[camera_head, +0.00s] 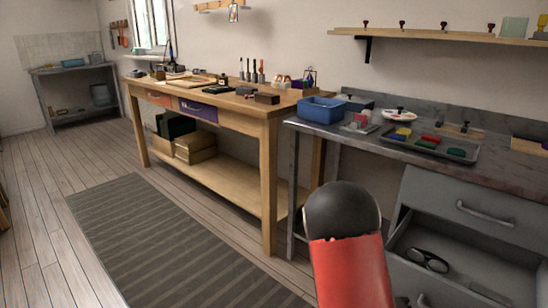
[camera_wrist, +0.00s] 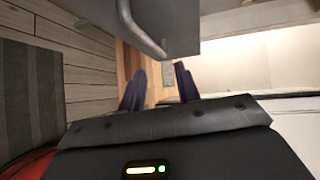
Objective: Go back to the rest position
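My gripper (camera_wrist: 160,84) shows in the wrist view as two dark purple fingers, well apart with nothing held between them. In the head view, a red and dark part of my arm stands in front of the grey workbench (camera_head: 415,159); the gripper itself is hidden there. The wrist view shows a grey drawer front with a curved metal handle (camera_wrist: 138,32) just beyond the fingers.
A grey drawer (camera_head: 470,262) stands open at the right with black glasses (camera_head: 428,260) inside. A closed drawer handle (camera_head: 485,214) is above it. A wooden workbench (camera_head: 264,186) stands further left. The striped rug (camera_head: 165,245) and plank floor (camera_head: 45,190) are clear.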

